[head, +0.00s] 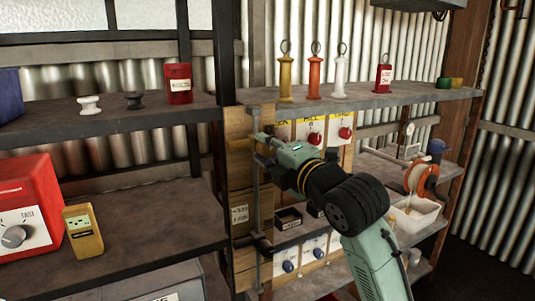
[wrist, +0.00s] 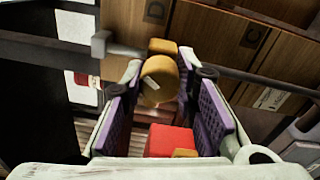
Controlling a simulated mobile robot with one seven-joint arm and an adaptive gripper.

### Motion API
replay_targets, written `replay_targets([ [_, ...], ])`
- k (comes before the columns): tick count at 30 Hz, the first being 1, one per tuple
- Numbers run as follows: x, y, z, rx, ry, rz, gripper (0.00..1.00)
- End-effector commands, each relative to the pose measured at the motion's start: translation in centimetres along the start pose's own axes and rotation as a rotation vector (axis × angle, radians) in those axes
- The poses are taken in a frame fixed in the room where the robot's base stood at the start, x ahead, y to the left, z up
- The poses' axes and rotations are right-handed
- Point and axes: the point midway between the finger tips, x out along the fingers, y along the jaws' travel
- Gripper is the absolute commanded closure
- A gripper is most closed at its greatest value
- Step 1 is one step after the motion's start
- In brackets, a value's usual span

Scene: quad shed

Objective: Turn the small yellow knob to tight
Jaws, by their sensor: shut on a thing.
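The small yellow knob (wrist: 158,82) sits between my gripper's two purple-padded fingers in the wrist view. It has a short slanted white mark on its face and sits by a dark horizontal rod. My gripper (wrist: 165,92) is shut on it, with a finger on each side. In the head view my gripper (head: 264,147) is at the upper part of a grey vertical pipe (head: 256,195), in front of a wooden board. No tight marking is readable near the knob.
A red block (wrist: 172,140) shows low between the fingers; I cannot tell what it belongs to. Red knobs (head: 314,138) and blue knobs (head: 288,266) are on panels right of the pipe. A dark post (head: 225,60) stands left.

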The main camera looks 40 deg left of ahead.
Motion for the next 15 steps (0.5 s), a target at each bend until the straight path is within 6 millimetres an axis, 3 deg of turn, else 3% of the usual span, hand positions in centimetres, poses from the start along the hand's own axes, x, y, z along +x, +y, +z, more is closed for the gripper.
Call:
replay_targets([
  [15, 0.03, -0.01, -0.06, 0.492, -0.013, 0.014, 1.00],
])
